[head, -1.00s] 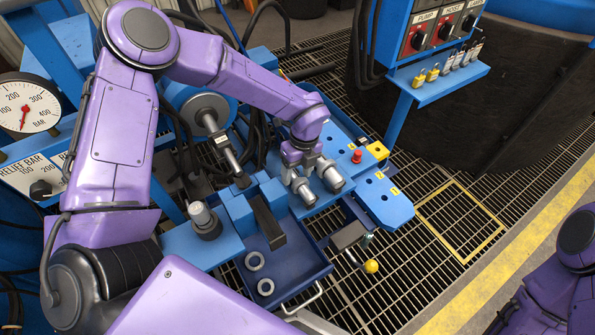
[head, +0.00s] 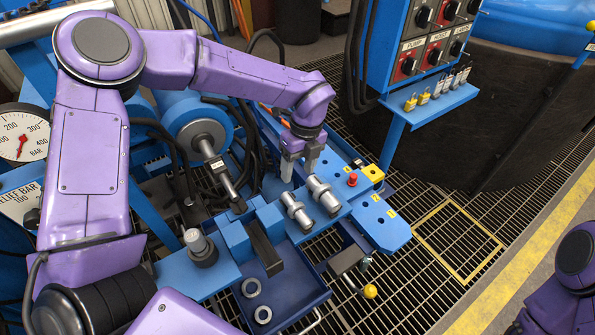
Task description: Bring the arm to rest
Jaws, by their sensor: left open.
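My left arm (head: 92,150), purple, comes in from the left, bends at a high elbow and reaches across the blue bench. My left gripper (head: 298,174) points down with its two grey fingers apart and nothing between them. It is just behind two metal cylindrical fittings (head: 296,212) (head: 322,195) on the bench in the picture. I cannot tell how high it is above the bench top. A purple part of my right arm (head: 577,255) shows at the right edge; its gripper is out of the picture.
The blue bench holds a red button (head: 352,180), a yellow block (head: 372,173) and a blue tray (head: 292,300) with two rings. A control panel (head: 425,50) with a padlock shelf (head: 432,105) stands behind. A pressure gauge (head: 20,140) is left. Open grating lies to the right.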

